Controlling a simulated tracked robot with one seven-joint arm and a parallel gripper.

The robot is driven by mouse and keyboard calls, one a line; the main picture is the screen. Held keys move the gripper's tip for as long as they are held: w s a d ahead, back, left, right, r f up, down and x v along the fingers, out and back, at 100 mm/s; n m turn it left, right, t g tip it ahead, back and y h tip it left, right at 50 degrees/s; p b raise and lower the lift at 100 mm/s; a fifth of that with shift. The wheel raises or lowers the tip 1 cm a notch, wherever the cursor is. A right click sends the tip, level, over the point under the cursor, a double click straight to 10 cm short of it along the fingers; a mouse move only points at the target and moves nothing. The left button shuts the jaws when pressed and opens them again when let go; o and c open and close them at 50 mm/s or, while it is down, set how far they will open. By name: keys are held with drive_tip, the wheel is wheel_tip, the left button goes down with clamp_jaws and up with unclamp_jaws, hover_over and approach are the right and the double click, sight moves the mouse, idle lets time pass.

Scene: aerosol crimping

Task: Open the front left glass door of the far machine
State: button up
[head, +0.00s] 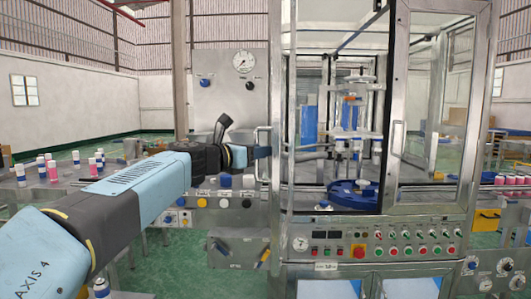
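The far machine (345,228) is a steel cabinet with glass panels and a control panel below. Its front left glass door (280,90) shows as a narrow upright steel frame, nearly edge-on. It appears swung outward, with the opening to its right uncovered. A vertical metal handle (258,172) sticks out on the door's left side. My gripper (263,152) reaches from the left and is at the handle's middle, overlapping it. Its fingers are small and dark, so whether they are closed around the bar cannot be told. The front right glass door (440,110) has its own handle (397,139).
Inside the machine are a blue round turntable (352,194) and metal nozzles. A panel with a gauge (243,62) and knobs stands left of the door, behind my arm. Cans (76,158) stand on a table at left; pink cans (510,179) stand at far right.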

drive_tip(key=v, duration=1.3)
drive_tip(key=shift+s+a, duration=0.2)
drive_tip(key=shift+a, duration=0.1)
